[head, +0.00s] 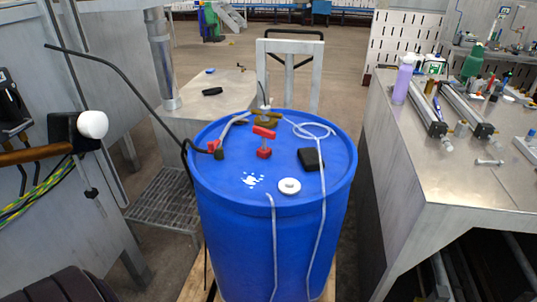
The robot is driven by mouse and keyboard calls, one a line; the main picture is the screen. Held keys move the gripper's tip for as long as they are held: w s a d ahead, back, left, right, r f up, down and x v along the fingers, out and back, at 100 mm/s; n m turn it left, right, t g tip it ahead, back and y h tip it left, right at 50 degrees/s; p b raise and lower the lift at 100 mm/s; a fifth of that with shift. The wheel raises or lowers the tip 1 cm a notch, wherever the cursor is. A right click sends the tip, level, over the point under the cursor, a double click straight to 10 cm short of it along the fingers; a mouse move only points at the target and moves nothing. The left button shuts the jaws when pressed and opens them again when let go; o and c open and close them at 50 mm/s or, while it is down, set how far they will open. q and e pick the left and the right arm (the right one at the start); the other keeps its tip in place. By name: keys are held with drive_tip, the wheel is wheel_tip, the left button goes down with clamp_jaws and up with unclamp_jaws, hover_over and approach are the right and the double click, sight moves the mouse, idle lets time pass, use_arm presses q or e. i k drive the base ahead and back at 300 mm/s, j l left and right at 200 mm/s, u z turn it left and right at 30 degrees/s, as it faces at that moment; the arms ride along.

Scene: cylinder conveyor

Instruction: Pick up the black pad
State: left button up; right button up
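The black pad (310,159) is a small dark, flat, roughly square piece. It lies on the right part of the top of a blue barrel (232,230) in the head view. A thin white tube runs along its right side and down the barrel's front; I cannot tell whether the two touch. Neither of my grippers is in view.
On the barrel top are red-handled valves (264,142), a white cap (289,186) and a coiled white hose (310,131). A metal workbench (460,185) with tools stands at the right. A black hose (120,75) arches in from the left.

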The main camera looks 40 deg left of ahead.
sight(311, 160)
drive_tip(key=l+u, duration=0.1)
drive_tip(key=u, duration=0.95)
